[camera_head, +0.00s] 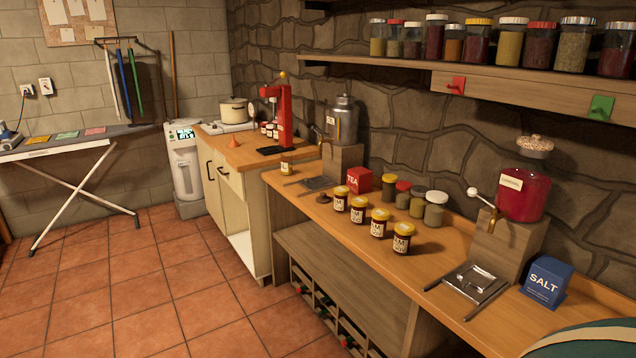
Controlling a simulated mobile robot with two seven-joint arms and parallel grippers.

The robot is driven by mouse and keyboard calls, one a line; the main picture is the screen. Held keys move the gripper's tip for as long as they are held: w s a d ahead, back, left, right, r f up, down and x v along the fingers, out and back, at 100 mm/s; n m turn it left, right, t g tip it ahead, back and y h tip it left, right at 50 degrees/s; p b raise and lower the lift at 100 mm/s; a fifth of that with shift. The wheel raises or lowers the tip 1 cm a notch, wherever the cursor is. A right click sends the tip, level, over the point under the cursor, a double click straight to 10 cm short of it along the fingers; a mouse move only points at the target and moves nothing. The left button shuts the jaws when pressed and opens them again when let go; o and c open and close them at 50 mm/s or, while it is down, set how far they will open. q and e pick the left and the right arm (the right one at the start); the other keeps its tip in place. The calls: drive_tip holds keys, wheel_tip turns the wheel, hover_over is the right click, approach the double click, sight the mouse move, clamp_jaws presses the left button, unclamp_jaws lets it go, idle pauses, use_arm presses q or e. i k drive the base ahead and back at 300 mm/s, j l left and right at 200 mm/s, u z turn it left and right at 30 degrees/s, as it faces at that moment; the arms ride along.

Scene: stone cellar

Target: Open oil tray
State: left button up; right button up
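No label reading oil is legible. A metal canister (342,119) with a tap stands on a wooden block (342,158) at the back of the counter. A dark flat tray (318,183) with rails lies in front of that block. A red-filled dispenser (523,193) with a lever tap stands on a second wooden block (508,240) at the right. A metal tray (474,284) between two dark rails lies in front of it. I cannot tell which tray is the oil tray, or whether either is open. Neither of my grippers is in view.
Several yellow-lidded jars (379,223) stand mid-counter, with spice jars (436,207) and a red tea box (359,180) behind. A blue salt box (546,283) stands right of the metal tray. A green rounded object (590,342) fills the lower right corner.

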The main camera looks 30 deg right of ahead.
sight(314, 183)
drive_tip(key=z, duration=0.6)
drive_tip(key=i+z, duration=0.2)
drive_tip(key=z, duration=0.25)
drive_tip(key=i+j+z, duration=0.15)
drive_tip(key=z, duration=0.35)
drive_tip(key=i+j+z, duration=0.15)
drive_tip(key=z, duration=0.3)
drive_tip(key=i+j+z, duration=0.4)
drive_tip(key=j, duration=0.2)
drive_tip(key=j+z, duration=0.2)
drive_tip(key=j, duration=0.15)
drive_tip(key=i+j+z, duration=0.1)
drive_tip(key=j, duration=0.25)
drive_tip(key=i+j, duration=0.1)
drive_tip(key=j, duration=0.25)
drive_tip(key=i+j+z, duration=0.15)
drive_tip(key=j, duration=0.2)
drive_tip(key=k+l, duration=0.05)
